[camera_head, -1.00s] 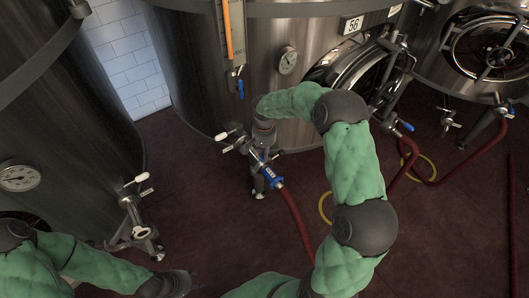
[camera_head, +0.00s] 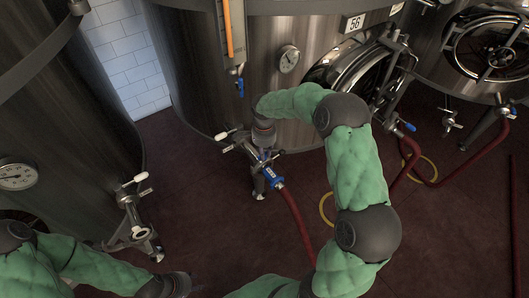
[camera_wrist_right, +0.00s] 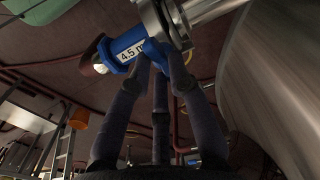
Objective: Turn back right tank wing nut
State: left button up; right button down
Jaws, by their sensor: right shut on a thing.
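My right gripper (camera_head: 258,152) reaches down to the outlet fittings of the tank marked 56 (camera_head: 225,90). In the right wrist view its dark fingers (camera_wrist_right: 167,65) close at a metal clamp (camera_wrist_right: 165,22) beside a blue hose fitting (camera_wrist_right: 128,46) labelled 4.5 m. The gripper is shut on a small part there, apparently the wing nut, which the fingers hide. The blue fitting also shows in the head view (camera_head: 271,175), just below and right of the gripper. My left gripper (camera_head: 184,284) is at the bottom edge, away from the tanks; its fingers are not clear.
A red hose (camera_head: 296,222) runs from the blue fitting across the dark red floor. A white-handled valve (camera_head: 137,181) stands on the left tank (camera_head: 75,110). Another tank (camera_head: 440,70) with a red hose stands at the right. A ladder (camera_wrist_right: 50,150) shows in the right wrist view.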

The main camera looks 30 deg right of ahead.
dwell(0.5)
jog(key=c, duration=1.1)
grip_release()
jog(key=shift+c, duration=0.2)
notch_tip(320, 180, up, 12)
